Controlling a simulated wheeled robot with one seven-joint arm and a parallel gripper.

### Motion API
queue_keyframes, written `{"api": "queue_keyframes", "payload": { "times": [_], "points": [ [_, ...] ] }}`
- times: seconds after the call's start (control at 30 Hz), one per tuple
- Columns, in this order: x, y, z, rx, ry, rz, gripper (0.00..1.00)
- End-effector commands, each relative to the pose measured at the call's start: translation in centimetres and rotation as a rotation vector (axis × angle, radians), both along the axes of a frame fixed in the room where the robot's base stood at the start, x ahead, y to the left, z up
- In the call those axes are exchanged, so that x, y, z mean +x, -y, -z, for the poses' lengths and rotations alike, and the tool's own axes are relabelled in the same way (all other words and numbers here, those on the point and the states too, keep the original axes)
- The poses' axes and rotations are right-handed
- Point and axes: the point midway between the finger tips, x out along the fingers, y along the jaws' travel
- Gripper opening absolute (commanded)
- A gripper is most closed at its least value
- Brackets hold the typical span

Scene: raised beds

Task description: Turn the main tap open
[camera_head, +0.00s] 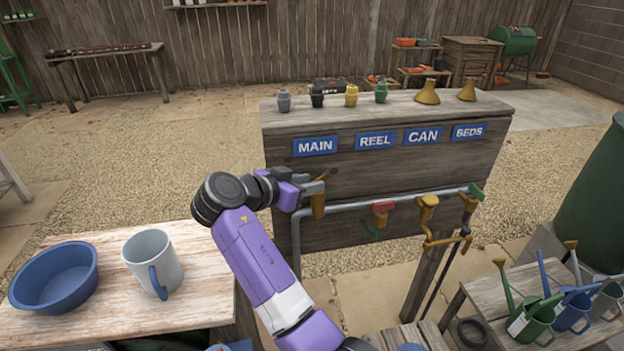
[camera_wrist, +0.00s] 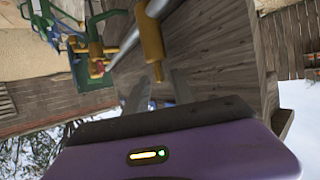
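The blue MAIN sign (camera_head: 316,147) is on the wooden panel. Below it is the main tap (camera_head: 318,204), a brass-yellow fitting at the left end of the grey pipe (camera_head: 345,206). My gripper (camera_head: 314,187) is at this tap's top and partly hides it, so its handle position is unclear. In the wrist view, my gripper (camera_wrist: 160,84) has its two fingers apart. The yellow tap part (camera_wrist: 151,36) reaches down toward the gap between them. I cannot tell whether either finger touches it.
Bottles and brass funnels (camera_head: 428,92) line the panel's top. A blue bowl (camera_head: 54,277) and a mug (camera_head: 153,263) stand on the left table.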

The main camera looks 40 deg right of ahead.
Motion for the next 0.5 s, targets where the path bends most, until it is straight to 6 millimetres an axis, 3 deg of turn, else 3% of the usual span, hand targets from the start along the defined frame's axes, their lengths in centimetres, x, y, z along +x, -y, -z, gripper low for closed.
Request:
{"api": "queue_keyframes", "payload": {
  "times": [0.2,0.47,0.5],
  "points": [
    [0.1,1.6,0.6,0.0,-0.001,0.0,0.3],
    [0.1,1.7,0.7,0.0,-0.001,-0.001,0.3],
    [0.1,1.7,0.7,0.0,-0.001,-0.001,0.26]
  ]
}}
